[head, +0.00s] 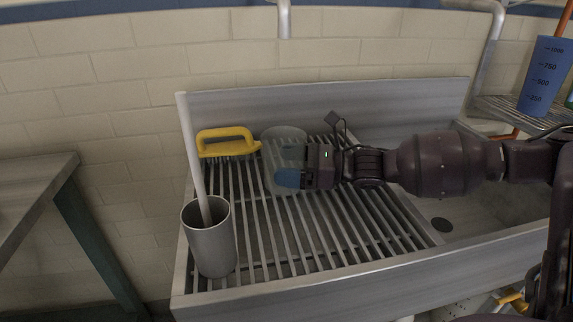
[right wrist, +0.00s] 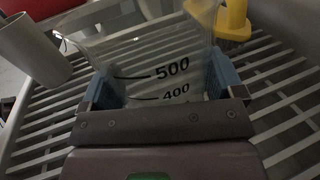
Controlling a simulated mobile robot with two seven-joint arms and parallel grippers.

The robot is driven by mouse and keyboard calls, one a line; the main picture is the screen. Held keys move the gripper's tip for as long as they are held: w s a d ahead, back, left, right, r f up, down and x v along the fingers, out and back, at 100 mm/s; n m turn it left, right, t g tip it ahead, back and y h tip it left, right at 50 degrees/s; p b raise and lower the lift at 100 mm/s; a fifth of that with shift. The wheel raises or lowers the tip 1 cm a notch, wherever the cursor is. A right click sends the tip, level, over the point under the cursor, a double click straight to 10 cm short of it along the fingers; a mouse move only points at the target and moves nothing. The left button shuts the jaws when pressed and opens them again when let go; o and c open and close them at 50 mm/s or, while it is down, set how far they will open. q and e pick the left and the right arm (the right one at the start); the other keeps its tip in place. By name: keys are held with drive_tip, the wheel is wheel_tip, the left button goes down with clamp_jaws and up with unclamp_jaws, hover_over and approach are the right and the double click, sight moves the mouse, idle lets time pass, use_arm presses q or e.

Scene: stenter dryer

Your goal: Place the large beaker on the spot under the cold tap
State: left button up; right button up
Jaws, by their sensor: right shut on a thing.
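A large clear beaker (head: 271,160) stands upright over the slatted rack of the sink, in front of the back wall. In the right wrist view the beaker (right wrist: 150,52) shows black 500 and 400 marks. My right gripper (head: 290,165) reaches in from the right, its blue fingers shut around the beaker's sides. I cannot tell whether the beaker's base touches the slats. A tap spout (head: 284,22) hangs at the top, above and behind the beaker. My left gripper is not in view.
A grey cup (head: 210,250) with a white rod stands on the rack's left. A yellow-handled brush (head: 227,142) lies behind it. A blue measuring beaker (head: 545,75) stands on a wire shelf (head: 500,108) at right. The front slats are clear.

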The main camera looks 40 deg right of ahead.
drive_tip(key=o, duration=0.7)
drive_tip(key=shift+r, duration=0.1)
drive_tip(key=p+v, duration=0.4)
drive_tip(key=v, duration=0.7)
drive_tip(key=shift+d+r, duration=0.1)
drive_tip(key=shift+s+d, duration=0.25)
drive_tip(key=shift+s, duration=0.1)
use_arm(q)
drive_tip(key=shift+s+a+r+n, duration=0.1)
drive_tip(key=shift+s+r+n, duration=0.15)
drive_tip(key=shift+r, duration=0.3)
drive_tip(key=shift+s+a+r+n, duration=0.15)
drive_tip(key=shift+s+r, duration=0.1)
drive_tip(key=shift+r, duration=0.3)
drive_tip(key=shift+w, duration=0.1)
